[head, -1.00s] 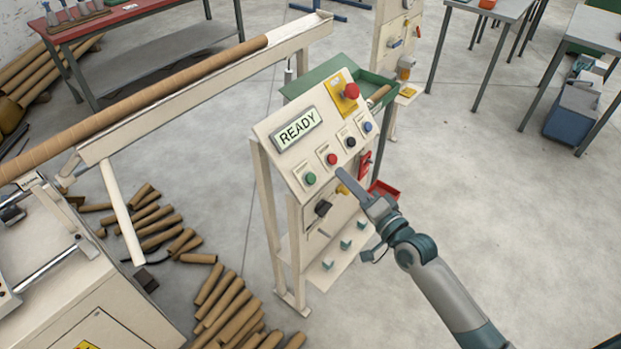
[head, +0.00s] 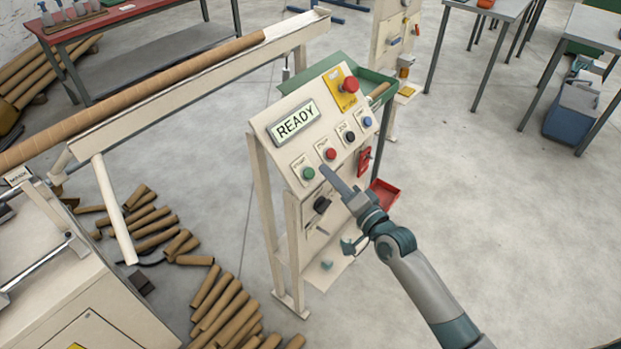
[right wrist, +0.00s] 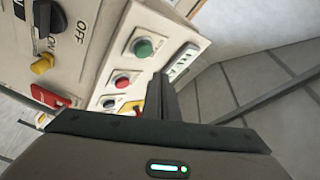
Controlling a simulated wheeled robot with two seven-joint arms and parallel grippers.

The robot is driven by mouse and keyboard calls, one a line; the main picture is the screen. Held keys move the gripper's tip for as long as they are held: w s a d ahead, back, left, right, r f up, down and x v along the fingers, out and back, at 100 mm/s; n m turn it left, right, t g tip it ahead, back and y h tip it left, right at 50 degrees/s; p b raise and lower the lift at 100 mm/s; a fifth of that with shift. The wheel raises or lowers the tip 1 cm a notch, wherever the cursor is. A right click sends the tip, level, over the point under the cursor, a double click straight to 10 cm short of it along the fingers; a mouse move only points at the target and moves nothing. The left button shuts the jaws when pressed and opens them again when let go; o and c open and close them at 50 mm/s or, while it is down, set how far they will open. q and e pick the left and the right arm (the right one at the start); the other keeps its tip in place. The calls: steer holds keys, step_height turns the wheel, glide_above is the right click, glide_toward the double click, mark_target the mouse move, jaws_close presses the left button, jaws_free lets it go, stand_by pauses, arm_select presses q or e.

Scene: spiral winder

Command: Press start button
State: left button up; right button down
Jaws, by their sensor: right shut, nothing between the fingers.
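The control panel stands in the middle of the head view, with a display (head: 296,122) reading READY. Its green button (head: 308,173) is at the lower left of the button row, and it also shows in the right wrist view (right wrist: 143,47). A red button (head: 330,154) sits up and right of it. My right gripper (head: 324,172) is shut and empty, its tip close to the panel just right of the green button. In the right wrist view the closed fingers (right wrist: 160,95) point toward the panel. I cannot tell whether they touch it. My left gripper is not in view.
A red emergency knob (head: 350,85) on a yellow plate, a black button (head: 348,137) and a blue button (head: 366,122) share the panel. Below are a black switch (head: 321,204) and a red tray (head: 384,195). Cardboard tubes (head: 225,305) lie on the floor at left.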

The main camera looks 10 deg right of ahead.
steer(key=shift+w+a+f+b, duration=0.5)
steer(key=shift+w+a+f, duration=0.2)
steer(key=shift+w+f, duration=0.2)
steer(key=shift+w+a+f+b, duration=0.3)
steer(key=shift+w+a+f, duration=0.15)
steer(key=shift+f, duration=0.1)
stand_by(2.6)
steer(key=shift+d+r, duration=0.1)
stand_by(0.4)
steer(key=shift+s+d+r+p, duration=0.35)
steer(key=shift+s+r+p, duration=0.15)
steer(key=shift+p, duration=0.15)
steer(key=s+d+r+p, duration=0.2)
steer(key=s+r+p, duration=0.1)
steer(key=shift+d, duration=0.2)
stand_by(0.5)
stand_by(0.6)
